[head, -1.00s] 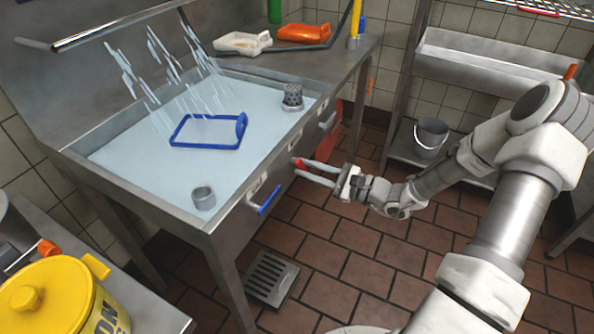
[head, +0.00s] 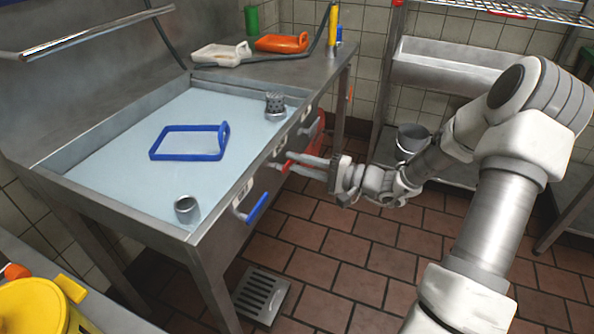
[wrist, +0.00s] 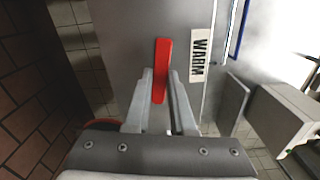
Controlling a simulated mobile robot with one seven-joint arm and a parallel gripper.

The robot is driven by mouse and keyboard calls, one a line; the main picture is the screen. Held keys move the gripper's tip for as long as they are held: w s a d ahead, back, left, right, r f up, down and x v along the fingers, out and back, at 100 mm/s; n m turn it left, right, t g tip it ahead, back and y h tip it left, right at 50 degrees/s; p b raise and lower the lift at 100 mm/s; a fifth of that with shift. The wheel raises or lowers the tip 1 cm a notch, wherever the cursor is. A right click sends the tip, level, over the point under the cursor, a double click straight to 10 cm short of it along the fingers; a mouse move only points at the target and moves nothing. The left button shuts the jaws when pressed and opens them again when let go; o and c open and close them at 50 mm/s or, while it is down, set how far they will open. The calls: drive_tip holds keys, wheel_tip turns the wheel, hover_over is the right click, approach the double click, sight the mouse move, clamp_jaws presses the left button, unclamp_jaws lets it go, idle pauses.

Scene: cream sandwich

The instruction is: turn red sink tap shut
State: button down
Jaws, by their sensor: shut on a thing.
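The red tap lever (wrist: 162,60) stands on the grey front panel of the sink, beside a WARM label. My gripper (wrist: 161,82) has one finger on each side of the lever and is shut on it. In the head view, my gripper (head: 303,165) reaches in from the right, and the red lever (head: 286,166) is partly covered by the fingers. The sink (head: 120,180) is full of pale water or a pale surface, and no stream falls into it.
A blue lever (head: 257,207) is on the front panel, nearer the camera. A grey bucket (head: 411,140) stands behind my arm. The tiled floor before the sink is mostly open.

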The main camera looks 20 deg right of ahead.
drive_tip(key=shift+r+n+b, duration=0.25)
drive_tip(key=shift+n+b, duration=0.25)
drive_tip(key=shift+n, duration=0.4)
drive_tip(key=shift+r, duration=0.1)
drive_tip(key=c, duration=0.8)
unclamp_jaws()
drive_tip(key=shift+o, duration=0.2)
drive_tip(key=shift+d, duration=0.15)
drive_tip(key=p+v, duration=0.4)
drive_tip(key=v, duration=1.3)
drive_tip(key=shift+s, duration=0.1)
